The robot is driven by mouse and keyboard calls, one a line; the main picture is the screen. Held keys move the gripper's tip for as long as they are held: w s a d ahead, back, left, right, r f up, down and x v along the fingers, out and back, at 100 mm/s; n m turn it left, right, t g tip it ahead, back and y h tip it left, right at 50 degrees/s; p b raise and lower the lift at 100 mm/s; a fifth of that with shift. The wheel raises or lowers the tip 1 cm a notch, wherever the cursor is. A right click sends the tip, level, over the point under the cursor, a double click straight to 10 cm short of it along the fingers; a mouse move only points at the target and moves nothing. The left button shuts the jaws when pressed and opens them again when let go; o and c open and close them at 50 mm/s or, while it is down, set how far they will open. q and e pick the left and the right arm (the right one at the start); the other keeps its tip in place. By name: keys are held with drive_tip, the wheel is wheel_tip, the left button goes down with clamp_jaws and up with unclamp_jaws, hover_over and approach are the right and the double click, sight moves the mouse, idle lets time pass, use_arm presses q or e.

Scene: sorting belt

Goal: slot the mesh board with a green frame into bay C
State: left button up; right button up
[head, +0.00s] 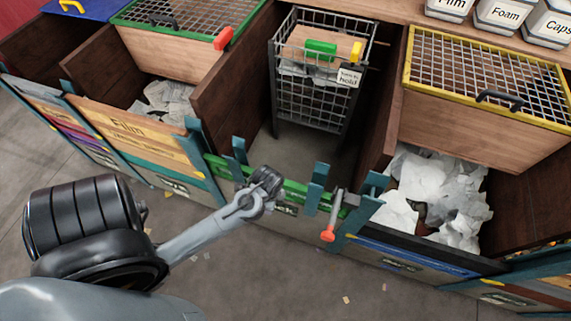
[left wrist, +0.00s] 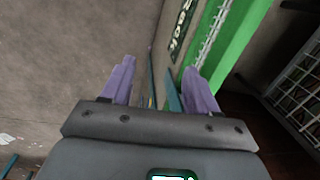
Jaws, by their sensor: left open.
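A mesh board with a green frame (head: 190,12) lies on a wooden box at the upper left. A second green piece (head: 292,188) runs low across the front of the middle bay, between teal posts. In the left wrist view this green piece (left wrist: 243,38) has a narrow band of grey mesh along it; I cannot tell how it sits in the posts. My left gripper (head: 265,184) is open by this green front. Its purple fingers (left wrist: 160,85) show apart, with teal post edges beyond. My right gripper is out of view.
A wire cart (head: 318,85) stands in the middle bay. The bay's right post has a lever with an orange end (head: 328,234). A yellow-framed mesh lid (head: 490,75) is at the right. White scraps (head: 440,195) fill the right bay. The floor in front is open.

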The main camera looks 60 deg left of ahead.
use_arm(q)
drive_tip(key=shift+m+h, duration=0.4)
drive_tip(key=shift+h, duration=0.2)
drive_tip(key=w+a+r+p, duration=0.1)
drive_tip(key=w+a, duration=0.1)
drive_tip(key=w+a+r+p, duration=0.1)
drive_tip(key=w+a+p, duration=0.1)
drive_tip(key=a, duration=0.1)
drive_tip(key=w+a+r+p, duration=0.1)
drive_tip(key=w+a+r, duration=0.1)
drive_tip(key=w+a, duration=0.1)
drive_tip(key=shift+a+p, duration=0.25)
drive_tip(key=shift+p, duration=0.15)
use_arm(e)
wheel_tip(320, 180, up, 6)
use_arm(q)
drive_tip(key=shift+a+f, duration=0.1)
drive_tip(key=shift+f, duration=0.35)
wheel_tip(320, 180, down, 10)
drive_tip(key=b, duration=0.4)
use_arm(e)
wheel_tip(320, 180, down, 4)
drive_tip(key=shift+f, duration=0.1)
use_arm(q)
clamp_jaws()
drive_tip(key=c, duration=0.6)
unclamp_jaws()
clamp_jaws()
